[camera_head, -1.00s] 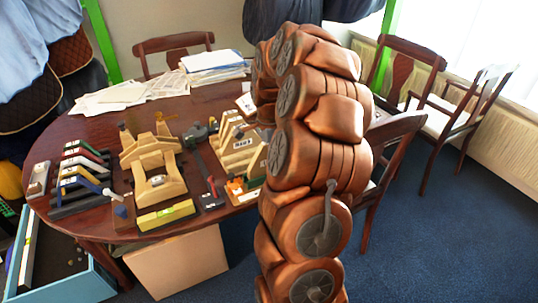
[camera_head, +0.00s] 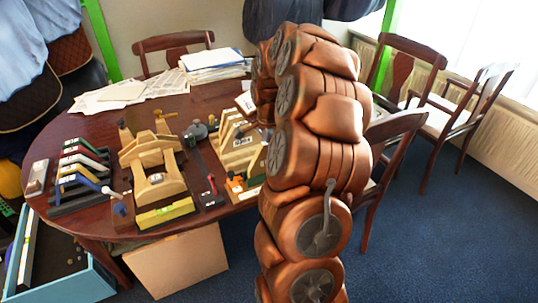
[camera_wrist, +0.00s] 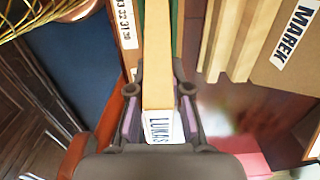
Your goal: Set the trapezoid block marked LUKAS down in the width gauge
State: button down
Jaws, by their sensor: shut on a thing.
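In the wrist view my gripper (camera_wrist: 159,78) is shut on the trapezoid block marked LUKAS (camera_wrist: 158,50), a long pale wooden piece with its white name label towards the palm. Its far end runs up out of the picture. Just left of it is a wooden strip with a numbered scale (camera_wrist: 126,22), apparently part of the width gauge. A green strip (camera_wrist: 177,25) shows on the block's right. I cannot tell whether the block touches either one. In the head view my arm hides the gripper.
A block marked MAREK (camera_wrist: 287,45) and pale wooden slats stand to the right. In the head view, a wooden rack (camera_head: 238,150), a stepped wooden form (camera_head: 152,165), a yellow level (camera_head: 165,214) and dark slotted stand (camera_head: 85,198) crowd the table. Papers (camera_head: 125,93) lie behind.

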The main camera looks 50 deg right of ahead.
jog(key=shift+f+b, duration=0.55)
jog(key=shift+b, duration=0.25)
dwell(1.4)
dwell(0.5)
jog(key=c, duration=0.6)
grip_release()
jog(key=shift+r, duration=0.1)
jog(key=shift+r, duration=2.4)
jog(key=shift+r, duration=0.15)
jog(key=shift+r, duration=1.35)
